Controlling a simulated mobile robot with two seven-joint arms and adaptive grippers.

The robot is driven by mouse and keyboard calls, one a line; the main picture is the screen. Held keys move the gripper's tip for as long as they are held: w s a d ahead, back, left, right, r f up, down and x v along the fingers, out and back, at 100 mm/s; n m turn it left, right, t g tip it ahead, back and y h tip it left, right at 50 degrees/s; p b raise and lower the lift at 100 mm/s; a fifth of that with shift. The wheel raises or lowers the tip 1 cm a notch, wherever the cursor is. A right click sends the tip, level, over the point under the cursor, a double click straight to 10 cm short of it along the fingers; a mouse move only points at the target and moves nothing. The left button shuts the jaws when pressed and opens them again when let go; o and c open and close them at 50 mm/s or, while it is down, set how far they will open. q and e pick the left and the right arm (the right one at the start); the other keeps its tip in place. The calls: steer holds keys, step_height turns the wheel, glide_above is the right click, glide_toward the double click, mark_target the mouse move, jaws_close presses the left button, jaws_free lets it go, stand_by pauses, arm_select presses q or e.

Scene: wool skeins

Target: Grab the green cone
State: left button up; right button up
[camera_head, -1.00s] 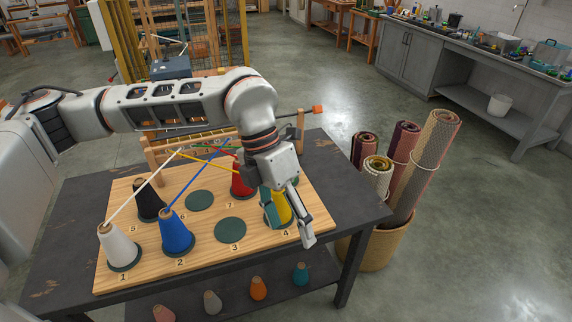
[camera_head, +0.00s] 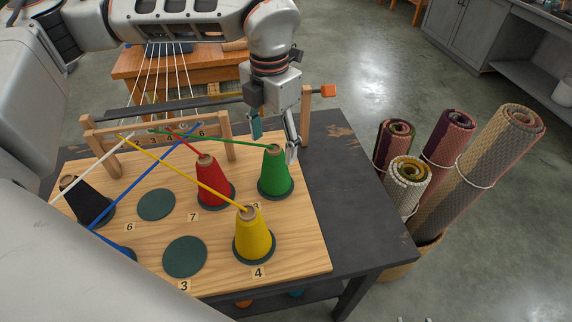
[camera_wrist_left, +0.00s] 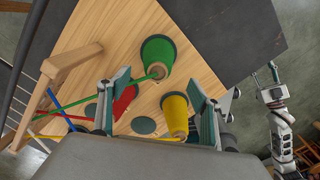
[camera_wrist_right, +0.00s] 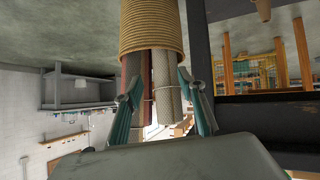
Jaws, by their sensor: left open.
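The green cone (camera_head: 275,174) stands upright on a dark round pad at the back right of the wooden board (camera_head: 215,275), its thread running left to the wooden rail. My left gripper (camera_head: 274,145) is open above and just behind the cone's top, with its fingers pointing down. In the left wrist view the green cone (camera_wrist_left: 157,58) lies ahead, beyond the gap between the open fingers (camera_wrist_left: 160,95), and nothing is between them.
The red cone (camera_head: 210,182) stands left of the green one and the yellow cone (camera_head: 254,238) in front. Threads cross to the rail (camera_head: 160,130). The black cone (camera_head: 88,203) is at far left. The basket of rolled rugs (camera_head: 415,255) stands right of the table.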

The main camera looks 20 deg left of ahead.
mark_target(273, 150)
arm_select(q)
steer(key=shift+w+f, duration=0.2)
steer(key=shift+f, duration=0.75)
steer(key=shift+s+f, duration=0.15)
steer(key=shift+f, duration=0.5)
steer(key=f, duration=0.5)
steer(key=shift+w+a+f, duration=0.1)
steer(key=shift+w+a, duration=0.05)
steer(key=shift+w, duration=0.25)
steer(key=c, duration=1.3)
